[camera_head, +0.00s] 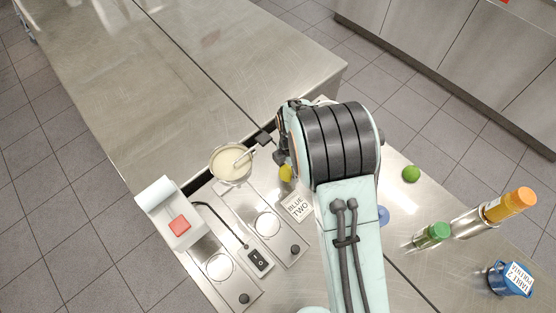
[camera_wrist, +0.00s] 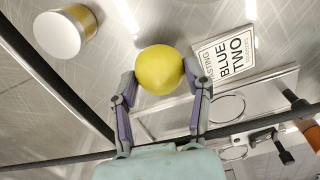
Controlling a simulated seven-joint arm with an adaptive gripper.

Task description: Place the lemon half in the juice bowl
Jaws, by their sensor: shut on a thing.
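The lemon half (camera_wrist: 160,70) is yellow and rounded in the wrist view; its cut face is not visible. My gripper (camera_wrist: 160,84) is shut on it, with one finger on each side. In the head view a small part of the lemon half (camera_head: 286,173) shows at the left edge of my arm, and my gripper is mostly hidden there. The juice bowl (camera_head: 222,172) is round, holds pale cream-coloured contents and has a utensil lying across it. The lemon half is to the right of the bowl, apart from it. I cannot make out the bowl in the wrist view.
A BLUE TWO card (camera_head: 297,207) lies beside the lemon half. Burner plates (camera_head: 267,223) and a switch box (camera_head: 259,261) are in front. A lime (camera_head: 411,174), a green-capped bottle (camera_head: 432,236), an orange-topped bottle (camera_head: 511,205) and a blue mug (camera_head: 505,281) stand right. A yellow-white container (camera_wrist: 65,35) is upper left.

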